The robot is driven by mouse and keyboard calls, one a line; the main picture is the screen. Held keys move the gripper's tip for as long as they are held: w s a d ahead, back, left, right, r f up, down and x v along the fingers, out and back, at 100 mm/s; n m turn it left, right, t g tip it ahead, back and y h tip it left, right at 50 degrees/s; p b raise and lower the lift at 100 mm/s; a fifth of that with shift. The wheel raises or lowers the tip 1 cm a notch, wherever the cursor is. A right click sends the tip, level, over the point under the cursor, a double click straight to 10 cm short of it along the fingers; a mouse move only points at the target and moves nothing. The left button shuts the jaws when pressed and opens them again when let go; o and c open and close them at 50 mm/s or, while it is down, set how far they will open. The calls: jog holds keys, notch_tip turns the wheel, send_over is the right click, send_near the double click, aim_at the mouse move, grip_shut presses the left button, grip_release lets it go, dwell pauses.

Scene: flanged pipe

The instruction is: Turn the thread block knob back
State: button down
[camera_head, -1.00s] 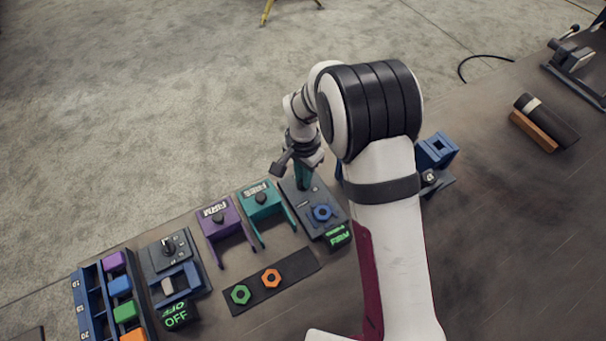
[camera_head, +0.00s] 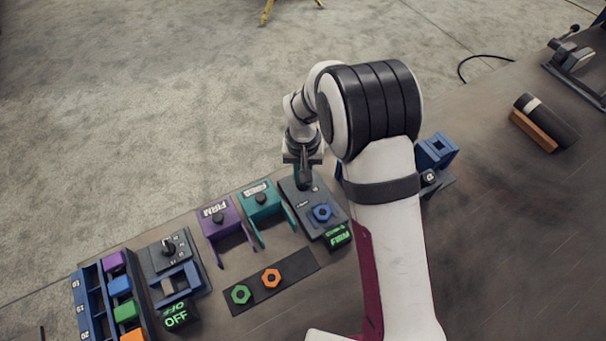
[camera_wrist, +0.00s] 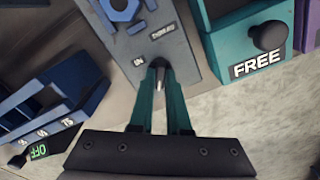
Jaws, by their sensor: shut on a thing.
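The thread block (camera_head: 327,227) is a dark grey box with a blue hex nut (camera_head: 323,212) on its top and a green-lit display (camera_head: 338,236) at its front. In the wrist view the block (camera_wrist: 180,42) fills the upper middle, with small printed labels, one reading "IN". My gripper (camera_wrist: 160,72) is shut on the thread block knob (camera_wrist: 160,88), whose dark end shows between the two green fingers. In the head view my gripper (camera_head: 304,184) stands over the block's far end, and the knob is hidden there.
A teal "FREE" block (camera_wrist: 245,35) stands close beside the thread block. A purple "FIRM" block (camera_head: 222,219) is left of it. A dark strip with green (camera_head: 241,294) and orange (camera_head: 272,278) nuts lies in front. A grey switch box (camera_head: 166,252) and blue rack (camera_head: 88,305) stand farther left.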

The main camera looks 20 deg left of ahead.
jog(key=shift+n, duration=1.1)
jog(key=c, duration=0.9)
grip_release()
notch_tip(320, 180, up, 16)
jog(key=shift+f, duration=0.1)
